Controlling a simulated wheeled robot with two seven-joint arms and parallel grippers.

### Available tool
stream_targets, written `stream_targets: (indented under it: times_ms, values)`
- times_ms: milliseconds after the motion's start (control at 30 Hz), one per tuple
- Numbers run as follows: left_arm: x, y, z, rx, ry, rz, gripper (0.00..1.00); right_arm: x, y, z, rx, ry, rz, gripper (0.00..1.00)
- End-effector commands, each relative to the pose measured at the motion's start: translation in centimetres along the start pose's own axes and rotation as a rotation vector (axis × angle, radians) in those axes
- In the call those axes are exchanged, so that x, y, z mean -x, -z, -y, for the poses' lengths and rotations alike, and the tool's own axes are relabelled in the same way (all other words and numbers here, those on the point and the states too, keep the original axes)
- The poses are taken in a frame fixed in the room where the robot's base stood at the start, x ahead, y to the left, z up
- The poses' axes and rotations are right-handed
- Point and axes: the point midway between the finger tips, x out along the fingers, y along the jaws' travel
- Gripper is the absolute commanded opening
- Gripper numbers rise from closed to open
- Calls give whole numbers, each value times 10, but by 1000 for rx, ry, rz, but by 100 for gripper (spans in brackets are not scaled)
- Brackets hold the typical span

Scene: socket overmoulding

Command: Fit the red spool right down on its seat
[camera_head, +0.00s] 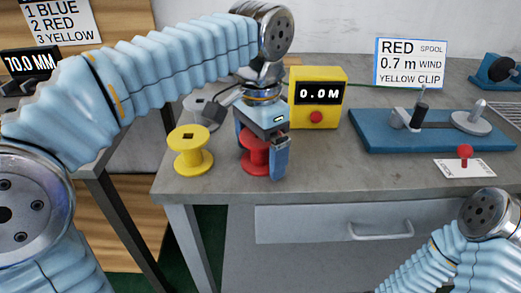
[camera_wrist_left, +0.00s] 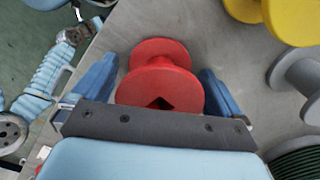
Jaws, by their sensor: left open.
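The red spool (camera_head: 256,155) stands on the grey table near its front edge. My left gripper (camera_head: 260,160) is over it, pointing down, with one blue finger on each side. In the left wrist view the red spool (camera_wrist_left: 160,78) lies between the two blue fingers, with gaps at both sides, so the gripper is open around it. A dark square hole shows in its top flange. A blue winding base (camera_head: 430,132) with a dark upright post and a grey disc stands at the right; I cannot tell which part is the seat. My right gripper is out of view.
A yellow spool (camera_head: 190,152) stands left of the red one, and a grey spool (camera_head: 200,106) behind. A yellow meter (camera_head: 318,97) reads 0.0 M. A sign (camera_head: 410,62) reads RED, 0.7 m, YELLOW CLIP. A red knob (camera_head: 465,153) stands on a white card.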

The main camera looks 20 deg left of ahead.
Motion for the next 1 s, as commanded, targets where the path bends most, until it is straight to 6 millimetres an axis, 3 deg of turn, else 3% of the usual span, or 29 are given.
stream_targets:
  times_ms: [133, 467, 767, 867, 1000]
  values:
    - [1, 0, 0, 0, 0, 0, 98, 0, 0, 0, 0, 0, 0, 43]
    - [1, 0, 0, 0, 0, 0, 49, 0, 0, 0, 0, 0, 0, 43]
    - [4, 0, 0, 0, 0, -1, 49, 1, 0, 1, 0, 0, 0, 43]
    - [12, 0, 0, 1, 0, -1, 49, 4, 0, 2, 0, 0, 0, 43]
    - [38, 2, -1, 1, 0, -2, 49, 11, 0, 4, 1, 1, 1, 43]
